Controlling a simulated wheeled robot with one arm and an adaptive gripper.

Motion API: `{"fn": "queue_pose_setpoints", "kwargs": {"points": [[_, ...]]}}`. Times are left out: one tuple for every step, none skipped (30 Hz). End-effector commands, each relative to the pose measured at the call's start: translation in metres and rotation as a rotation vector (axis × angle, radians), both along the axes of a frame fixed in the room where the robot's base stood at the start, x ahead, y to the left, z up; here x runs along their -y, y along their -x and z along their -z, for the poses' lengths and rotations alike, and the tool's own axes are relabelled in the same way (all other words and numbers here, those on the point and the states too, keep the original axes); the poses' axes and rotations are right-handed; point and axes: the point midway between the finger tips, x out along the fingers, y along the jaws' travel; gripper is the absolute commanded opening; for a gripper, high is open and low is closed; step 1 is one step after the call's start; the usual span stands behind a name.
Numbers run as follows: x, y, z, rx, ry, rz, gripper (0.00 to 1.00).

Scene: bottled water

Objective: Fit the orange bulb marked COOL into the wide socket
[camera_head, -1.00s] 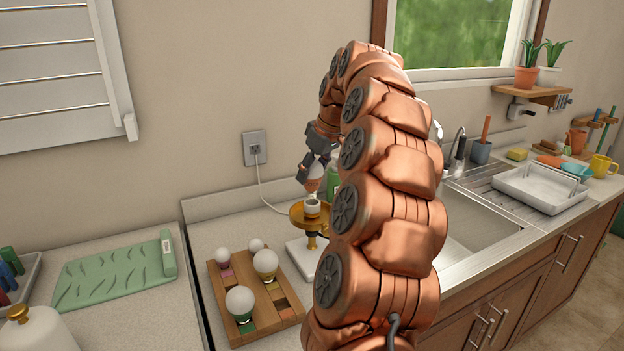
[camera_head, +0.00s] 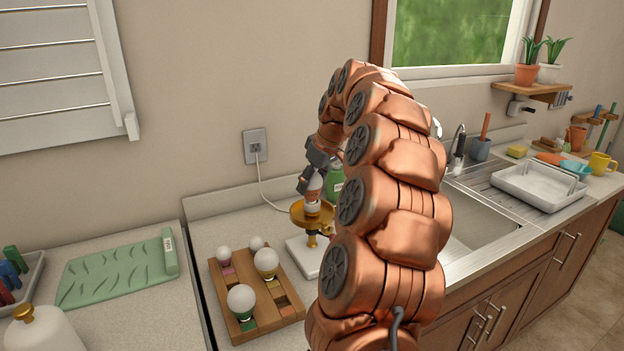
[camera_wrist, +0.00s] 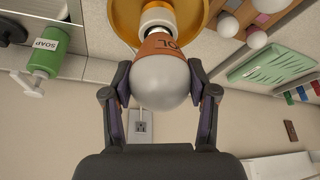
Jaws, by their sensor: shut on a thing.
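The bulb (camera_wrist: 163,84) has a white globe and an orange band with the letters "OL" showing; the rest of the marking is out of sight. My gripper (camera_wrist: 162,90) is shut on it, one finger on each side of the globe. In the head view the bulb (camera_head: 315,184) is upright above the brass stand. A white socket (camera_wrist: 158,16) sits in the middle of the stand's round brass dish (camera_wrist: 126,22). The bulb's narrow end is lined up with the socket and at its mouth; I cannot tell how deep it sits.
A wooden rack (camera_head: 222,302) with several white bulbs stands left of the stand's white base (camera_head: 303,262). A green soap bottle (camera_wrist: 47,55) is close behind the stand. A cord runs from the wall outlet (camera_head: 255,146). The sink (camera_head: 470,228) is to the right.

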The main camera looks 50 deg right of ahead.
Motion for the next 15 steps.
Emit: {"fn": "queue_pose_setpoints", "kwargs": {"points": [[0.0002, 0.0001, 0.0000, 0.001, 0.001, 0.000, 0.22], [0.0004, 0.0000, 0.0000, 0.001, 0.001, 0.000, 0.22], [0.0005, 0.0000, 0.0000, 0.002, 0.002, 0.001, 0.22], [0.0004, -0.0001, 0.0000, 0.002, 0.002, 0.001, 0.22], [0.0004, -0.0001, -0.0001, 0.002, 0.002, 0.001, 0.22], [0.0005, -0.0001, -0.0001, 0.002, 0.002, 0.001, 0.22], [0.0005, -0.0001, -0.0001, 0.002, 0.002, 0.001, 0.22], [0.0004, -0.0001, 0.0004, 0.002, 0.002, 0.001, 0.22], [0.0004, -0.0001, 0.0016, 0.002, 0.002, 0.001, 0.22], [0.0004, -0.0002, 0.0025, 0.002, 0.002, 0.001, 0.22], [0.0004, -0.0002, 0.0034, 0.002, 0.002, 0.001, 0.22], [0.0003, -0.0002, 0.0044, 0.002, 0.002, 0.001, 0.22], [0.0004, -0.0002, 0.0032, 0.002, 0.002, 0.001, 0.61], [0.0005, -0.0002, 0.0028, 0.002, 0.002, 0.001, 0.64], [0.0005, -0.0002, 0.0028, 0.002, 0.002, 0.001, 0.68]]}}
